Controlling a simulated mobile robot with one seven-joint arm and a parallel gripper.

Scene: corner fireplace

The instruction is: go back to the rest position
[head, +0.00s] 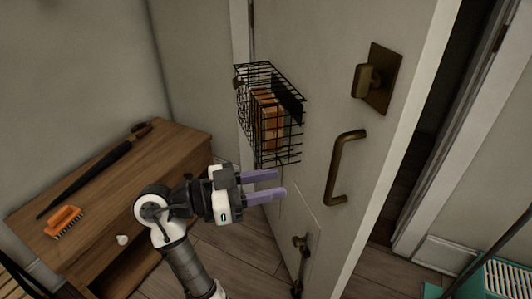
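My gripper (268,186) is in the middle of the head view, with its two purple fingers apart and nothing between them. It points right, toward the pale door (330,100). The fingertips are just below a black wire basket (281,122) that hangs on the door and holds an orange-brown item (270,118). I cannot tell whether the fingers touch the door.
The door has a brass pull handle (342,166) and a knob plate (380,78), and stands ajar beside a dark gap. A wooden cabinet (175,148) at left carries an orange brush (63,221) and a long dark tool (95,170). A teal basket (508,279) is at lower right.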

